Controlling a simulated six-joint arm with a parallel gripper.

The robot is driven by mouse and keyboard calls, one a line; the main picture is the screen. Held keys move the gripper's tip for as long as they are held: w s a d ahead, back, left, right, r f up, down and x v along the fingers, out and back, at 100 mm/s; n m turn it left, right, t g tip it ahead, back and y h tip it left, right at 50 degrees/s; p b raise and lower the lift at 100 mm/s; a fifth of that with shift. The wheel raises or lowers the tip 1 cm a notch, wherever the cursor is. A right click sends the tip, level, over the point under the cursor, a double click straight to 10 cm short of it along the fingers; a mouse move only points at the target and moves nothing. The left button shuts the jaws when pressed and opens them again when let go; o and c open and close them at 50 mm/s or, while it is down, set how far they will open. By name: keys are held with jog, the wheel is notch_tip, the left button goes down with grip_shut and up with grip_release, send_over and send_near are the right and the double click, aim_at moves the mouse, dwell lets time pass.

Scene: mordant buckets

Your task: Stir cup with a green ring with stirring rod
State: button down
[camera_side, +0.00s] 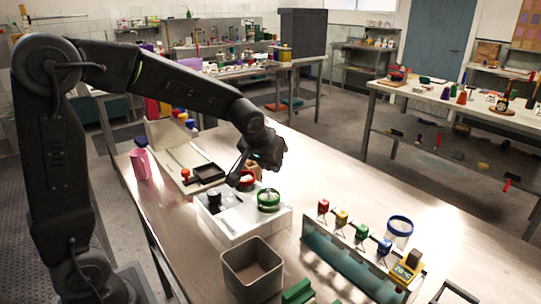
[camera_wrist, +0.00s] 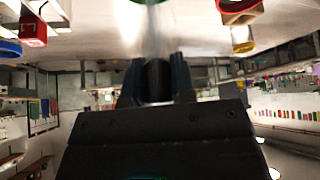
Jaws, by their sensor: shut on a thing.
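The cup with a green ring (camera_side: 268,199) stands in the right part of a white tray in the side view. A green rim (camera_wrist: 140,2) shows at the top edge of the wrist view. My gripper (camera_side: 243,172) is above the tray, up and left of that cup in the side view. In the wrist view my gripper (camera_wrist: 155,80) is shut on the dark handle of the stirring rod, whose clear shaft (camera_wrist: 154,32) runs toward the green rim. The rod's tip is not clearly visible, and I cannot tell whether it is inside the cup.
A red-ringed cup (camera_side: 246,180) is close beside my gripper. The white tray (camera_side: 237,236) also holds a dark item. A grey square bin (camera_side: 252,284) stands in front. A bottle rack (camera_side: 345,262) and blue-ringed cup (camera_side: 399,231) are to the right.

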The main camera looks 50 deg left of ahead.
aim_at(269, 206)
jog(key=shift+f, duration=1.75)
